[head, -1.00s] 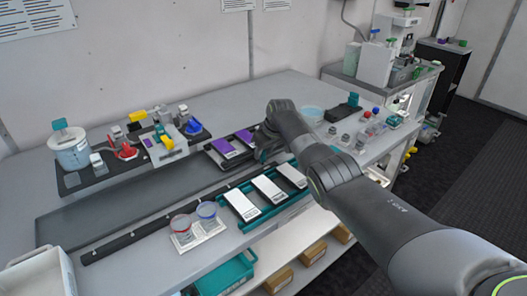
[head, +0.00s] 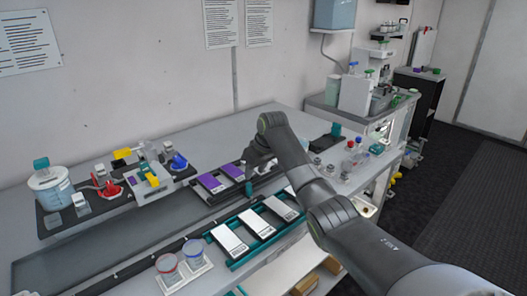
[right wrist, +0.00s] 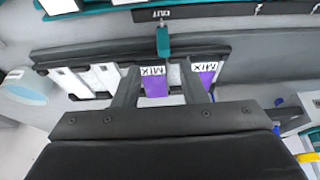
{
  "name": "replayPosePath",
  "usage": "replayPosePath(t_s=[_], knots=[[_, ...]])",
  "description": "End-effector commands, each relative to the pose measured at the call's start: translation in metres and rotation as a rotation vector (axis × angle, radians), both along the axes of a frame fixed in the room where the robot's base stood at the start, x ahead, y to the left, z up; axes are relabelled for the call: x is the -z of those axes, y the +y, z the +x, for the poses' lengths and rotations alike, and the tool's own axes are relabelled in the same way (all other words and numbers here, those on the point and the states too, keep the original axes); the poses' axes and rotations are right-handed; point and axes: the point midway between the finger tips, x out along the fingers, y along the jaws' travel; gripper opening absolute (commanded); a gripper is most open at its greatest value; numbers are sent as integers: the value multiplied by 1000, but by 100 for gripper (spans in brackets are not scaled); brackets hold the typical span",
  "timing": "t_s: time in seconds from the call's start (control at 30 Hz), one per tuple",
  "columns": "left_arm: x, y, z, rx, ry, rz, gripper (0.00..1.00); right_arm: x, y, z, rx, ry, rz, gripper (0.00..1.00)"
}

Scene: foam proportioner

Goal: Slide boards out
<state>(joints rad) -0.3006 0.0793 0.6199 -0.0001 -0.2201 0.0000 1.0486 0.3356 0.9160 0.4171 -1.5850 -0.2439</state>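Two purple-and-white boards, a left one (head: 214,183) and a right one (head: 233,172), lie in a dark rack (head: 203,196) at mid-table. Both show purple, MIX-marked ends in the right wrist view (right wrist: 154,86) (right wrist: 206,74). White boards (right wrist: 107,76) lie left of them there. A teal tab (right wrist: 163,41) stands at the rack's edge, near an OUT label. My right gripper (right wrist: 160,70) is open above the rack, its fingers apart over the boards; contact cannot be told. In the head view it (head: 257,172) is partly hidden by its arm. My left gripper is out of view.
Three white boards (head: 230,239) lie in a teal tray (head: 240,262) nearer the front. Two small cups (head: 168,265) stand left of it. A device with coloured clamps (head: 150,182) and a jar (head: 48,187) stand at the back left. Small bottles (head: 352,146) stand to the right.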

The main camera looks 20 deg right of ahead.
Motion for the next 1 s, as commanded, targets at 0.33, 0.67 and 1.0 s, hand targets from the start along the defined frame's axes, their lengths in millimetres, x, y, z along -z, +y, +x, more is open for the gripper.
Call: replayPosePath(t_s=[0.33, 0.67, 1.0], knots=[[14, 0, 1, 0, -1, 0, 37, -64, -10, -25, 1, -4, -2, 38], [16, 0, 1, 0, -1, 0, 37, -85, -12, -33, 0, 0, -1, 38], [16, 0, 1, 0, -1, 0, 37, -84, -12, -33, 0, 0, -1, 38]])
